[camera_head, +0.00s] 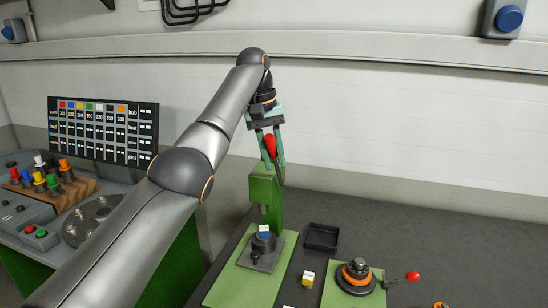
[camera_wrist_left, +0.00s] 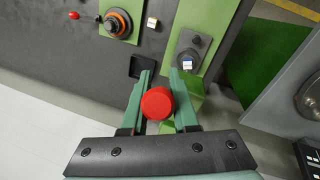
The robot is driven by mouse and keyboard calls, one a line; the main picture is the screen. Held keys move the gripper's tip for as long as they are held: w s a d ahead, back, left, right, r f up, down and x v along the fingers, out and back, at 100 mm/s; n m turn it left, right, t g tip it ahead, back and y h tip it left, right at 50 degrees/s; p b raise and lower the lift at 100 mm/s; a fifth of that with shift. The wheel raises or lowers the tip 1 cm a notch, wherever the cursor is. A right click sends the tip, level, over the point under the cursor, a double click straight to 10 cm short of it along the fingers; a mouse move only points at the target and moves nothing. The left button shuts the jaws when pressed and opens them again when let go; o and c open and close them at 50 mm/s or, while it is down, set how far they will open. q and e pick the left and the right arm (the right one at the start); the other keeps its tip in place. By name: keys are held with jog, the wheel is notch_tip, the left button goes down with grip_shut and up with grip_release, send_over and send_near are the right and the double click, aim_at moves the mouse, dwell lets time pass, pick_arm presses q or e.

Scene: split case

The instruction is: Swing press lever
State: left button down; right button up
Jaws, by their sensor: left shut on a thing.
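The green press (camera_head: 263,190) stands on a light green base plate at the back of the dark table. Its lever ends in a red knob (camera_head: 269,146), which also shows in the left wrist view (camera_wrist_left: 157,103). My left gripper (camera_head: 274,160) is shut on the red knob, with one finger on each side of it. Below the press head, a dark round fixture (camera_head: 264,243) holds a small block with a blue and white top (camera_head: 264,232). Most of the lever rod is hidden behind the gripper. My right gripper is in neither view.
A black open tray (camera_head: 322,237) lies right of the press. A yellow and white block (camera_head: 308,279) sits in front of it. A second green plate carries an orange and black fixture (camera_head: 357,273) with a red-knobbed lever (camera_head: 413,276). A display board (camera_head: 104,131) stands at the left.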

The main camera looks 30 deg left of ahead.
pick_arm(q)
jog(key=shift+r, duration=0.15)
jog(key=c, duration=0.7)
grip_release()
jog(key=shift+w, duration=0.2)
